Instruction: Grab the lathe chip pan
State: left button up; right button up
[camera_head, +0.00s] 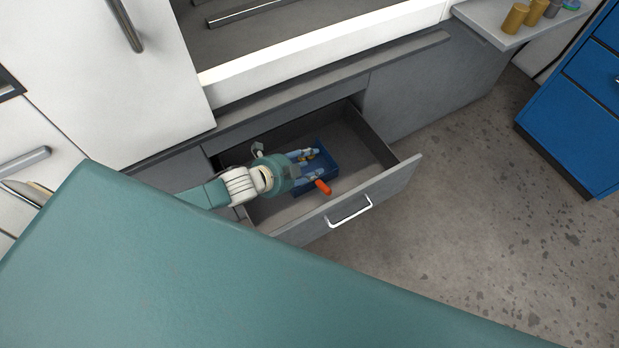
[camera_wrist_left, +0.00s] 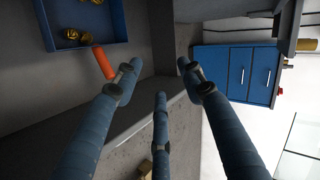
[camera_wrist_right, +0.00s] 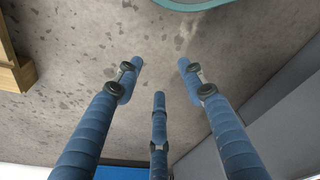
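A blue pan (camera_head: 328,160) with an orange handle (camera_head: 323,187) lies in an open grey drawer (camera_head: 385,187) under the machine. The left wrist view shows its blue wall (camera_wrist_left: 121,22) at upper left, with the orange handle (camera_wrist_left: 104,63) against its edge. My left gripper (camera_head: 311,165) is over the drawer and covers part of the pan in the head view. Its fingers (camera_wrist_left: 158,78) are spread and empty, with the handle just left of one fingertip. My right gripper (camera_wrist_right: 160,75) is open and empty over the floor; it is not seen in the head view.
Several gold-coloured pieces (camera_wrist_left: 80,37) lie in the pan. The drawer front has a white handle (camera_head: 349,212). A blue cabinet (camera_head: 575,120) stands at the right. A shelf (camera_head: 500,22) with brass cylinders is at upper right. Speckled floor (camera_head: 470,220) between drawer and cabinet is clear.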

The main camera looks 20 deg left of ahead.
pick_arm(q)
jog(key=b, duration=1)
send_near(322, 188)
notch_tip(322, 188, up, 3)
jog(key=w, duration=0.3)
notch_tip(322, 188, down, 7)
jog(key=b, duration=0.7)
jog(key=shift+d+f, duration=0.1)
jog(key=shift+f, duration=0.05)
jog(key=shift+w+d+f+b, duration=0.1)
jog(key=shift+w+f+b, duration=0.05)
jog(key=shift+w+b, duration=0.2)
jog(key=b+x, duration=0.2)
jog(key=x, duration=0.2)
jog(key=shift+w+d, duration=0.1)
jog(key=shift+d, duration=0.05)
jog(key=shift+b+x, duration=0.3)
jog(key=shift+x, duration=0.7)
jog(key=shift+w, duration=0.1)
pick_arm(e)
jog(key=w+a+r+t, duration=0.1)
jog(key=w+r+t, duration=0.2)
jog(key=w+r, duration=0.5)
jog(key=shift+w+a+r, duration=0.15)
jog(key=shift+a+r, duration=0.05)
jog(key=shift+r, duration=0.55)
pick_arm(q)
jog(key=shift+c, duration=0.2)
